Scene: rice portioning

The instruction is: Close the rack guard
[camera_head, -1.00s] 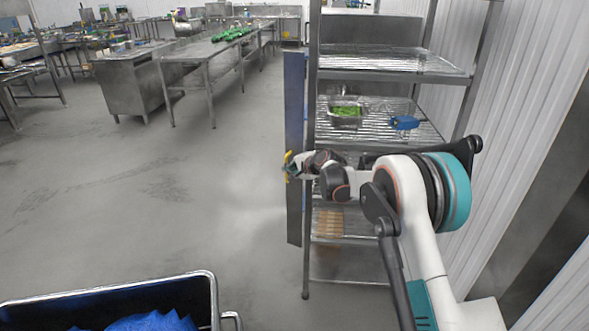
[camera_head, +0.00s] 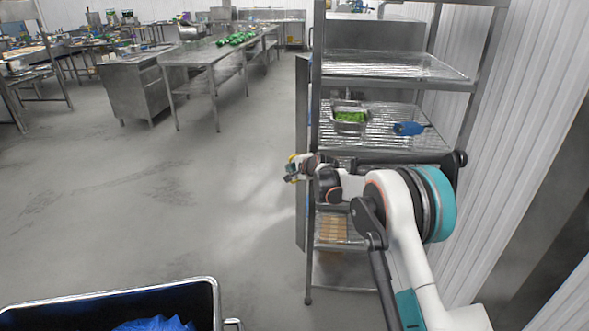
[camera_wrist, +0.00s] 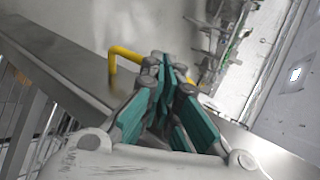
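The rack guard (camera_head: 301,200) is a tall, narrow panel along the left front edge of the metal rack (camera_head: 314,100). It is seen nearly edge-on in the head view. In the wrist view it is a grey metal panel (camera_wrist: 70,75) running diagonally, with a yellow bar handle (camera_wrist: 122,53) on it. My gripper (camera_wrist: 165,65) has its teal-padded fingers drawn together at the handle, with yellow showing on both sides of them. The exact contact is hidden by the fingers. In the head view my gripper (camera_head: 292,172) is at the guard's mid-height.
The rack shelves hold a metal pan of green food (camera_head: 350,117), a blue tool (camera_head: 408,128) and a brown item (camera_head: 332,228) lower down. A dark bin (camera_head: 110,297) with blue content stands at the front left. The floor left of the rack is clear; a ribbed wall is at the right.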

